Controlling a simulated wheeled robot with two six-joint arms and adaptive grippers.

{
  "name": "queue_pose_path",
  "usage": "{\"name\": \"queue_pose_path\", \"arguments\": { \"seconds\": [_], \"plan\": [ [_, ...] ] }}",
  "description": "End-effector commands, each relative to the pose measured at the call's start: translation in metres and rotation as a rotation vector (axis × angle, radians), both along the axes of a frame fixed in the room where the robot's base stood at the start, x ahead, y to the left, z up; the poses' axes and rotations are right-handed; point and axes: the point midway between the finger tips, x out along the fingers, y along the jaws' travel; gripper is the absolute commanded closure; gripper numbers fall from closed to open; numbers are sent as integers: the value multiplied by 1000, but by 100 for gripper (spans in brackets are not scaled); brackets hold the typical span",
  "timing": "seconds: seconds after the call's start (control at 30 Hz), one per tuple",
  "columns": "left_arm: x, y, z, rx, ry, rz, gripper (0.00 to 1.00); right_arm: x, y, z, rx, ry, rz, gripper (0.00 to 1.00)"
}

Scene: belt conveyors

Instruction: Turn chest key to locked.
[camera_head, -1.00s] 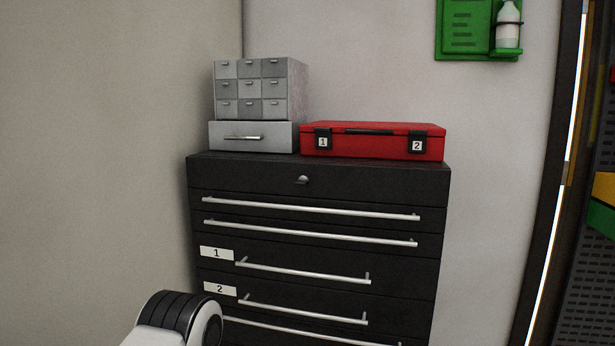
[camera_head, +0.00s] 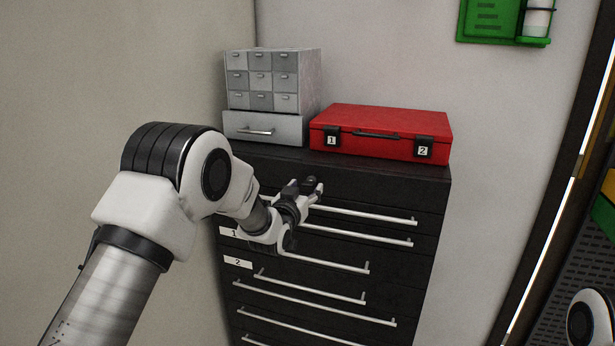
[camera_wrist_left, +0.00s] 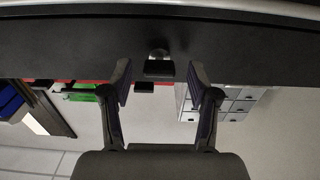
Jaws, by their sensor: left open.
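The black drawer chest (camera_head: 400,185) stands against the wall, with long silver handles and labels 1 and 2. In the head view my left gripper (camera_head: 311,189) is in front of the chest's top drawer and covers its lock. In the left wrist view, which looks upside down, the key (camera_wrist_left: 159,67) shows as a dark, flat bow at the round silver lock (camera_wrist_left: 158,53). My left gripper (camera_wrist_left: 160,78) is open there, one finger on each side of the key, with gaps on both sides. My right gripper is out of view.
A red case (camera_head: 380,125) and a grey small-drawer cabinet (camera_head: 270,80) stand on the chest. A green wall holder (camera_head: 490,20) with a bottle hangs at upper right. The silver drawer handles stick out just below my left gripper.

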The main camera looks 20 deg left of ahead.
Motion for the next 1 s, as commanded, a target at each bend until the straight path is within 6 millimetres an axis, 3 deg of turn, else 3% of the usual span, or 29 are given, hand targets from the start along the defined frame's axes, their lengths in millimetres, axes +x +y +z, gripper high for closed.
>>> {"name": "queue_pose_path", "arguments": {
  "seconds": [0.13,0.37,0.4,0.57,1.0],
  "plan": [
    [17,-1,2,0,0,0,40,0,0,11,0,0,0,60],
    [20,-1,-1,0,1,0,40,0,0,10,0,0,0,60],
    [20,-1,-1,0,1,0,43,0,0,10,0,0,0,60],
    [20,0,-1,0,1,0,100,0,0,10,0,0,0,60],
    [19,-1,-3,-46,2,0,100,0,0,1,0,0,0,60]
  ]
}}
